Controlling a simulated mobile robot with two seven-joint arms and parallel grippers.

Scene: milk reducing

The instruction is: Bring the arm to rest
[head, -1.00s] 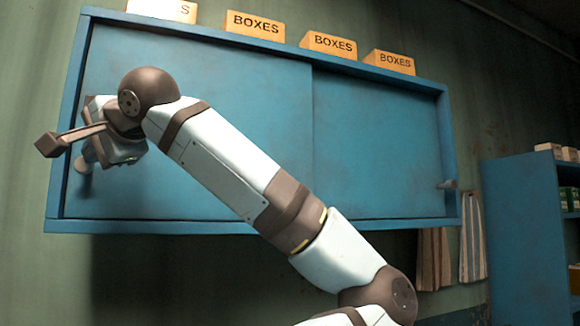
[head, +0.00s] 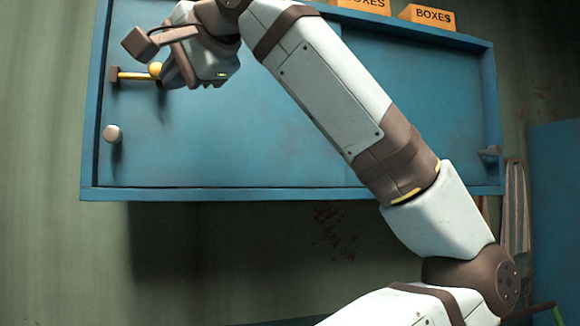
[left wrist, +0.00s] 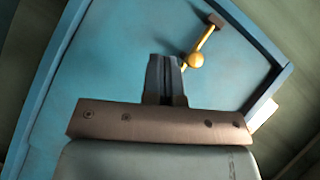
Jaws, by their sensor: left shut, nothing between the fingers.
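My left gripper (head: 172,74) is in front of the upper left part of the blue wall cabinet (head: 250,160). In the left wrist view its fingers (left wrist: 165,78) are together with nothing between them. Beside the fingers is a yellow latch bar with a round yellow knob (left wrist: 196,60); in the head view the bar (head: 132,76) shows just left of the gripper. Whether the fingers touch it I cannot tell. A round grey knob (head: 112,134) sits lower on the left door, clear of the gripper. My right gripper is not in view.
Orange signs reading BOXES (head: 428,16) stand on top of the cabinet. A small handle (head: 489,152) is at its right end. A blue shelf unit (head: 555,200) stands at the right. The wall below the cabinet is bare at left.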

